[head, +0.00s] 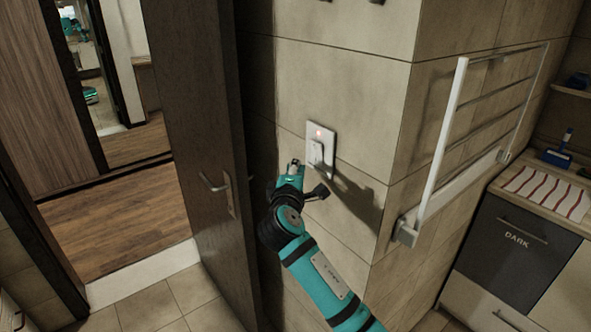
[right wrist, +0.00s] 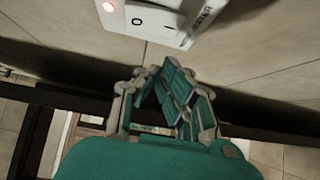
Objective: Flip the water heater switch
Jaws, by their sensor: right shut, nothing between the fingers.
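The water heater switch (head: 320,150) is a white plate on the tiled wall, with a glowing red light at its top and a rocker below. In the right wrist view the switch (right wrist: 150,20) is cut off at the top edge; its red light and the marks "O" and "–" show. My right gripper (head: 295,164) is shut and empty, just left of the switch in the head view. In the right wrist view the gripper (right wrist: 163,68) points toward the plate, with a small gap showing. My left gripper is not in view.
A dark door (head: 208,150) stands open left of the wall. A white towel rack (head: 440,150) sticks out around the wall corner at right.

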